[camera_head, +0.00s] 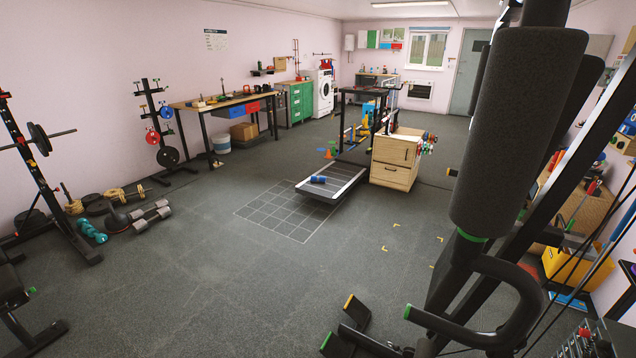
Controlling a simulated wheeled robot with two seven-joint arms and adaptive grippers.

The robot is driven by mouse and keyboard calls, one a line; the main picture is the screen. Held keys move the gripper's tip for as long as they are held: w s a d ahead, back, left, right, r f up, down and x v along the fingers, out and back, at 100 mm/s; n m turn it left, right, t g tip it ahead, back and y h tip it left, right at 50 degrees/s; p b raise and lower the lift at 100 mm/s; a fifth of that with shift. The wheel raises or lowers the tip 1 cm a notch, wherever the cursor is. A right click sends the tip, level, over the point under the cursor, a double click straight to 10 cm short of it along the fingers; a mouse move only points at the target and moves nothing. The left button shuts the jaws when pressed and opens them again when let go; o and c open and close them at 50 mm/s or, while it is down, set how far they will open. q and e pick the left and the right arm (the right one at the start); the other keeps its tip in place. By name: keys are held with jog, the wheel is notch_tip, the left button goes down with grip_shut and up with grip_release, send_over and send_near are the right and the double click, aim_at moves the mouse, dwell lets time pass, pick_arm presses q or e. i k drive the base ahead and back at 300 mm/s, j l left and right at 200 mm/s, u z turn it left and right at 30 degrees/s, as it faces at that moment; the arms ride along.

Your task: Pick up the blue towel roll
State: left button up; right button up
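A small blue roll (318,179), which looks like the towel roll, lies on its side on the treadmill deck (336,191) near the middle of the view. It is small and far off, so its details are hard to make out. Neither of my grippers shows in the head view.
A wooden cabinet (396,160) stands right of the treadmill. Open dark floor (230,270) lies in front, with a white grid marking (285,212). A large black exercise machine (515,130) blocks the right side. Dumbbells (150,215) lie on the left floor.

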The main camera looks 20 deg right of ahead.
aim_at(321, 179)
jog(key=i+j+u, duration=0.5)
jog(key=i+u, duration=0.15)
jog(key=i, duration=0.3)
jog(key=i+j+u, duration=0.15)
jog(key=i, duration=0.65)
jog(key=i+z, duration=0.3)
jog(key=i, duration=0.15)
jog(key=i+z, duration=0.25)
jog(key=i, duration=0.25)
jog(key=i+z, duration=0.8)
jog(key=i, duration=0.2)
jog(key=i+z, duration=0.1)
jog(key=i, duration=0.8)
jog(key=i+u, duration=0.25)
jog(key=i, duration=0.65)
jog(key=i+j+z, duration=0.2)
jog(key=i, duration=0.2)
jog(key=i+z, duration=0.15)
jog(key=i, duration=0.25)
